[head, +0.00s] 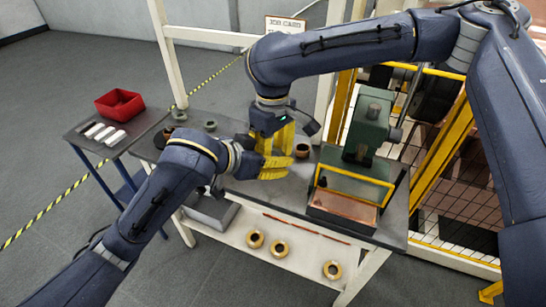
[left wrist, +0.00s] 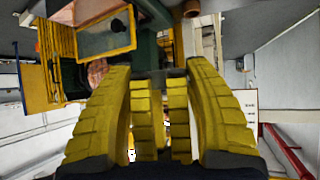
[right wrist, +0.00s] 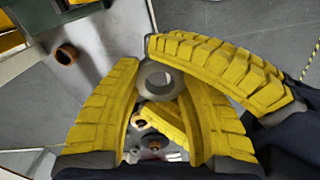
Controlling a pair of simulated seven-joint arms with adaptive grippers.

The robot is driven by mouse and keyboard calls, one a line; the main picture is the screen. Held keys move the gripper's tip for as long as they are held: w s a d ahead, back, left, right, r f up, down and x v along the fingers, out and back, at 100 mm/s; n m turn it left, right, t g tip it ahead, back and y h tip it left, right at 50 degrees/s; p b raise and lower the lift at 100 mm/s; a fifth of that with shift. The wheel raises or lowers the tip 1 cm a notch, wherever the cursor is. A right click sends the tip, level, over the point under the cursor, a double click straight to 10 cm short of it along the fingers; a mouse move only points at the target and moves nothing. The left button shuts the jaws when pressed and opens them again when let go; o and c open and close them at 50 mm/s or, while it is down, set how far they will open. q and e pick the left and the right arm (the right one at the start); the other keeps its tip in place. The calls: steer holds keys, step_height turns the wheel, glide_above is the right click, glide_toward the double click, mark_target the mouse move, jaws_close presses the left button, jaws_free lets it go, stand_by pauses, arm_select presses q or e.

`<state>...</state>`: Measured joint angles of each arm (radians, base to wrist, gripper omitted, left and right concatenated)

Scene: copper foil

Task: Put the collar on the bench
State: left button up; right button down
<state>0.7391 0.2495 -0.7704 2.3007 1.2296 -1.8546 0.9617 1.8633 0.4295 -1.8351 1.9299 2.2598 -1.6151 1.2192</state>
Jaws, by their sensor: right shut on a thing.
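The collar (right wrist: 157,82) is a grey ring with a round hole, seen in the right wrist view. My right gripper (right wrist: 160,88) is shut on it and holds it above the bench. The left gripper's yellow fingers also show close around it there. My left gripper (head: 274,168) reaches in from the left just under the right gripper (head: 284,138). In the left wrist view, the left fingers (left wrist: 160,72) stand apart, with the right gripper's fingers between them. The collar is hidden in the head view. The bench (head: 248,192) has a dark grey top.
A green press (head: 365,135) with a yellow guard stands at the bench's right end. A copper ring (head: 302,151) and small cups (head: 210,125) sit on the top. Brass rings (head: 279,249) lie on the lower shelf. A side table with a red bin (head: 120,103) is at left.

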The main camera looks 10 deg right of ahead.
arm_select(q)
steer(key=shift+s+d, duration=0.2)
steer(key=c, duration=0.6)
arm_select(e)
steer(key=shift+w+r, duration=0.1)
arm_select(q)
steer(key=shift+r, duration=0.1)
steer(key=shift+c, duration=0.6)
arm_select(e)
steer(key=c, duration=1.2)
jaws_free()
arm_select(q)
steer(key=shift+c, duration=0.8)
arm_select(e)
steer(key=shift+o, duration=2.3)
arm_select(q)
steer(key=shift+w+a, duration=0.1)
